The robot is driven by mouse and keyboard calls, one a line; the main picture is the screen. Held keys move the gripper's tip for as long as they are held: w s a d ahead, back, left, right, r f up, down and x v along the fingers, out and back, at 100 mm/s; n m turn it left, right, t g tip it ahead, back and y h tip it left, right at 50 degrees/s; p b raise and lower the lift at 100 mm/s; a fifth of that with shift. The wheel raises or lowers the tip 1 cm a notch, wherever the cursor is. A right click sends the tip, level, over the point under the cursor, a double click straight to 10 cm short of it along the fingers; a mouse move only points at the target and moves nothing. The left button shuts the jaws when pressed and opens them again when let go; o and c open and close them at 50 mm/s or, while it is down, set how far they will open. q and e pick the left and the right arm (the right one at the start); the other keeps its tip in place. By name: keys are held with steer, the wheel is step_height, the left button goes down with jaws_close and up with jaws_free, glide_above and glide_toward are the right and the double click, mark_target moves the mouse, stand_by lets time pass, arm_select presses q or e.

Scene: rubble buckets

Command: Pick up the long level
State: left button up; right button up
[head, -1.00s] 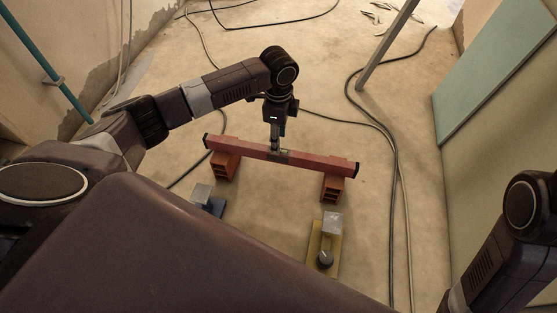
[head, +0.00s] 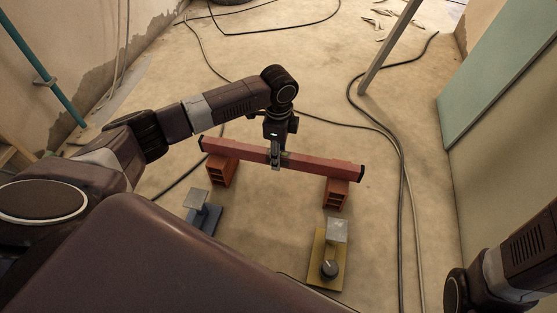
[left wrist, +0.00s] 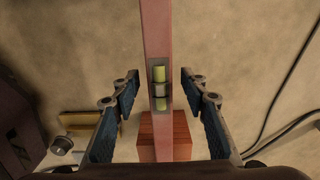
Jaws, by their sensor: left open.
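The long level (head: 320,163) is a red bar with black end caps. It lies across two red brick blocks, left (head: 221,171) and right (head: 336,192). My left gripper (head: 275,160) points down at the level's middle. In the left wrist view the level (left wrist: 158,30) runs between the open fingers of my left gripper (left wrist: 158,82), with a gap on both sides. Its greenish vial window (left wrist: 160,88) lies between the fingers. One brick block (left wrist: 165,130) shows under the level. My right gripper is out of view; only part of that arm shows at lower right.
A yellow board tool with a grey block and dark knob (head: 319,262) lies on the floor in front of the right block. A blue tool (head: 205,218) lies in front of the left block. Dark cables (head: 400,200) run along the right. A slanted post (head: 386,48) stands behind.

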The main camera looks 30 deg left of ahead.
arm_select(q)
jaws_close()
steer(key=shift+r, duration=0.1)
stand_by(0.4)
